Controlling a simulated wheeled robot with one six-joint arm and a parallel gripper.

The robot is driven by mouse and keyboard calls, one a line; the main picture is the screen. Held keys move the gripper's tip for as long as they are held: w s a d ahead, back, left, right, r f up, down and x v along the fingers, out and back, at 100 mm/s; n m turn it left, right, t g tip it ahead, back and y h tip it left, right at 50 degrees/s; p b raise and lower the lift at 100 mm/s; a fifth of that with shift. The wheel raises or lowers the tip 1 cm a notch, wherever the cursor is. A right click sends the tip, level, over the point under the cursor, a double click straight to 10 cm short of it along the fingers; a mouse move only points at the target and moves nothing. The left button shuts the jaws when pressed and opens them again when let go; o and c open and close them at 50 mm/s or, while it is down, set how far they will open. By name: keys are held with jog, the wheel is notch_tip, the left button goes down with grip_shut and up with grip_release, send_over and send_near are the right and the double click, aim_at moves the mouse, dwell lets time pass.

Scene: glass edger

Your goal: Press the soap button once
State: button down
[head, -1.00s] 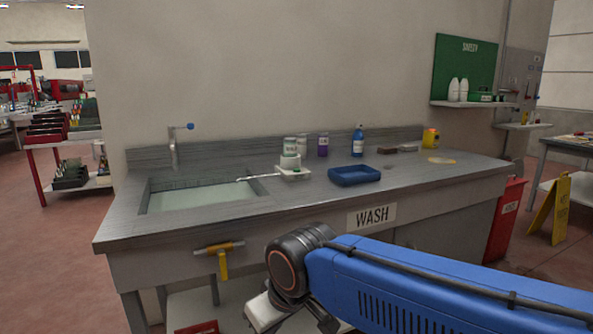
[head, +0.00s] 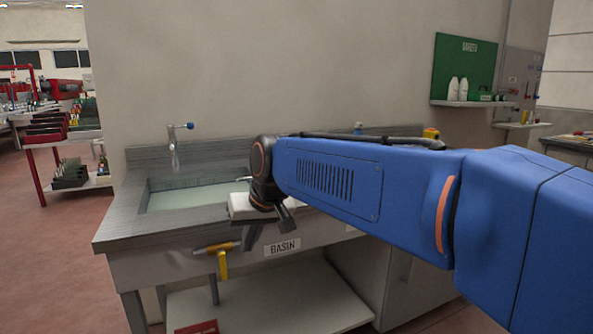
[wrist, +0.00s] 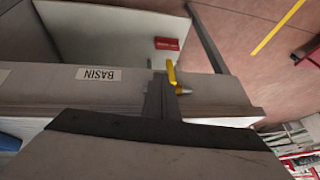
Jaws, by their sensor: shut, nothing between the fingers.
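The soap button cannot be made out in either current view. The white dispenser-like unit seen earlier on the counter, right of the basin, is now behind my arm in the head view. In the wrist view my gripper (wrist: 158,98) shows as dark fingers in front of the counter front, near the yellow-handled valve (wrist: 171,76).
The yellow valve (head: 222,262) juts from the counter front below the basin. A tap (head: 174,145) stands behind the basin. A BASIN label (head: 282,247) is on the counter front. A lower shelf (head: 270,290) lies beneath. My arm hides most of the counter's right side.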

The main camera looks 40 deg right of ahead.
jog(key=w+d+r+m+t, duration=0.1)
jog(key=w+d+r+m, duration=0.1)
jog(key=w+d+r, duration=0.5)
jog(key=w+d+r+m+t, duration=0.1)
jog(key=w+d+r+m, duration=0.3)
jog(key=w+d, duration=0.6)
jog(key=w+d+r+m+h, duration=0.1)
jog(key=w+d+r, duration=0.2)
jog(key=d, duration=0.7)
jog(key=w+d+r+m+t+h, duration=0.1)
jog(key=w+d+r, duration=0.2)
jog(key=d, duration=0.7)
jog(key=shift+w+r, duration=0.15)
jog(key=shift+w, duration=0.35)
jog(key=shift+f, duration=4.45)
jog(key=shift+f, duration=0.8)
jog(key=shift+r, duration=0.85)
